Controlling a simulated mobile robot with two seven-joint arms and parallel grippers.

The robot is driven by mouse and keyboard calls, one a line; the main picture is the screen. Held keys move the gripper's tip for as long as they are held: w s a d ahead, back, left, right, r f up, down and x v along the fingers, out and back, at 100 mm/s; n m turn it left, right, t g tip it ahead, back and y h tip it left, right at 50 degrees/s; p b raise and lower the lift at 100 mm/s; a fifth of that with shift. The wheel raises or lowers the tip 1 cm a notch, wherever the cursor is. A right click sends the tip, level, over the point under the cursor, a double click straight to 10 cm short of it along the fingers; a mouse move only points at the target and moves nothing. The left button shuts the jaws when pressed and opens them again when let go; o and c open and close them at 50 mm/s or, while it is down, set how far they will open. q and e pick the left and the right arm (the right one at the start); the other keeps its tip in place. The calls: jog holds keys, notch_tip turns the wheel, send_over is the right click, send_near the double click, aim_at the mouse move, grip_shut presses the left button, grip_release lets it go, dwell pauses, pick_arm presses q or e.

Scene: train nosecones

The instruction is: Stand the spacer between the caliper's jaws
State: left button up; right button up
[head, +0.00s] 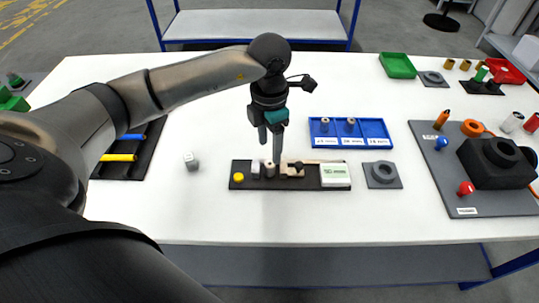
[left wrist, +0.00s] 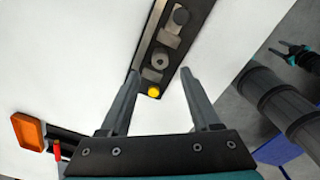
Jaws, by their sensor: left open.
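The caliper (head: 296,183) is a dark board with a yellow button at its left end and a pale display at its right. A small upright grey spacer (head: 269,171) with a hole in its top stands between the two jaws. It also shows in the left wrist view (left wrist: 159,60), with a block on either side; I cannot tell whether they touch it. My left gripper (head: 269,144) is open and empty above the caliper. In the left wrist view its fingers (left wrist: 160,75) are on either side of the yellow button. My right gripper (left wrist: 283,52) shows small at the right edge there.
A blue tray (head: 379,142) with labelled compartments and two cylinders stands behind the caliper. A grey plate with a ring (head: 383,174) is to its right. A large grey board (head: 452,190) with a black block takes up the right side.

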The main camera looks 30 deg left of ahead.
aim_at(269, 164)
pick_arm(q)
jog(key=shift+r, duration=2.8)
